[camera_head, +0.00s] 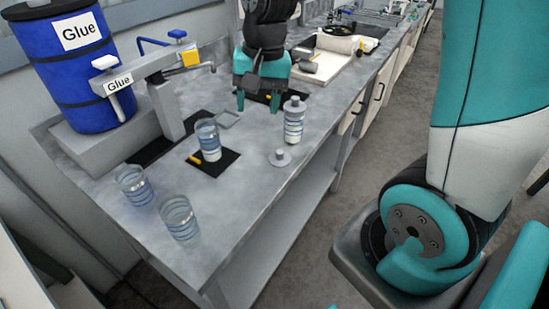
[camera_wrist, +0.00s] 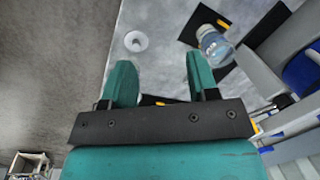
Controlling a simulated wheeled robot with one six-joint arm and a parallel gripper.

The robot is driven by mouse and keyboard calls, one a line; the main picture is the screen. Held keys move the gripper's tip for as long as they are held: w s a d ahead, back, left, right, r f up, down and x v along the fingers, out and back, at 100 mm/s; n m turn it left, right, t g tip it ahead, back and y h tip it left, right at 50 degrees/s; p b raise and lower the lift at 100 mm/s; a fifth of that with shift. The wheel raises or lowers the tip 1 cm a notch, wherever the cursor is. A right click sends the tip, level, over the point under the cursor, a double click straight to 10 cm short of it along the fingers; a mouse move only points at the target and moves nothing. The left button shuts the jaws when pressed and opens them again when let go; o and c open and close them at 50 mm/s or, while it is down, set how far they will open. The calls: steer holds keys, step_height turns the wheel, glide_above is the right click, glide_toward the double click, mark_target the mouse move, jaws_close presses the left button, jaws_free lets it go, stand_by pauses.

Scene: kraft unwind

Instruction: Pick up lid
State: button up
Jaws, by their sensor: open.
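The lid (camera_head: 280,157) is a small pale grey disc with a raised knob. It lies on the grey bench top near the right edge, in front of a bottle with a grey cap (camera_head: 293,121). In the wrist view the lid (camera_wrist: 136,41) shows whitish, beyond the fingertips and close to the bench edge. My gripper (camera_head: 257,100) has teal fingers pointing down, apart and empty, above the bench behind the lid. In the wrist view my gripper (camera_wrist: 160,68) is also open with nothing between the fingers.
An open bottle (camera_head: 208,140) stands on a black mat (camera_head: 218,167) left of the lid. Two clear cups (camera_head: 180,218) stand at the front left. A blue glue drum (camera_head: 62,65) with a dispenser arm (camera_head: 145,68) stands at the left. The bench front is mostly clear.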

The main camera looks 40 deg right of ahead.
steer(key=w+d+f+m+h, duration=0.1)
steer(key=w+d+f+m, duration=0.2)
steer(key=d+m, duration=0.15)
steer(key=w+d+f+m, duration=0.2)
steer(key=d+m, duration=0.1)
steer(key=d, duration=0.3)
steer(key=p, duration=0.3)
glide_above(280, 151)
steer(key=shift+g, duration=0.3)
steer(key=f, duration=1.1)
steer(key=shift+s+d+f, duration=0.1)
steer(key=shift+s+d, duration=0.05)
steer(key=shift+s, duration=0.05)
steer(key=shift+w+f+p, duration=0.2)
steer(key=shift+f+p, duration=0.7)
steer(key=shift+f, duration=1.95)
steer(key=shift+c, duration=0.5)
steer(key=c, duration=0.9)
